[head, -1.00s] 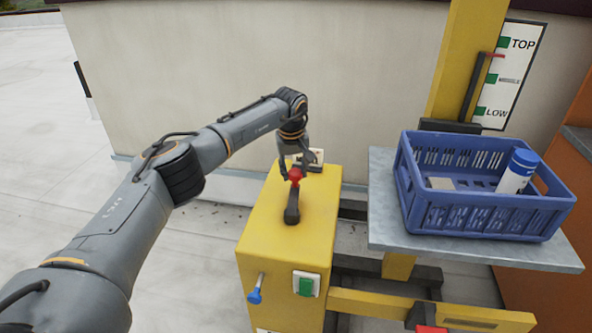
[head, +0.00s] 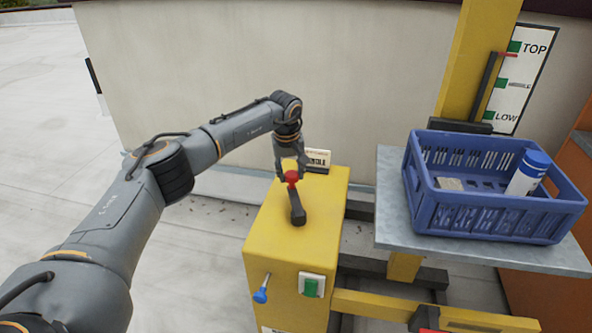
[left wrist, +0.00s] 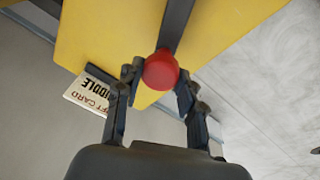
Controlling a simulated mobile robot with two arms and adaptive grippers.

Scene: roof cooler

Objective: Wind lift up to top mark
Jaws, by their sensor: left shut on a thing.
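My left gripper (head: 290,171) is shut on the red knob (head: 291,177) of the dark crank (head: 297,208) on top of the yellow winch box (head: 325,215). In the left wrist view the red knob (left wrist: 161,70) sits between the fingertips. The lift's grey platform (head: 395,215) carries a blue crate (head: 490,212). The red pointer (head: 504,54) on the dark bracket sits slightly below the green TOP mark (head: 515,46) on the white scale board, well above the MIDDLE mark (head: 502,83). My right gripper is not in view.
A blue-capped white bottle (head: 526,175) and a small pale block (head: 449,184) lie in the crate. A card (head: 318,160) reading MIDDLE stands behind the box. A blue-knobbed lever (head: 261,295) and green switch (head: 311,287) are on the box front. A wall is behind.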

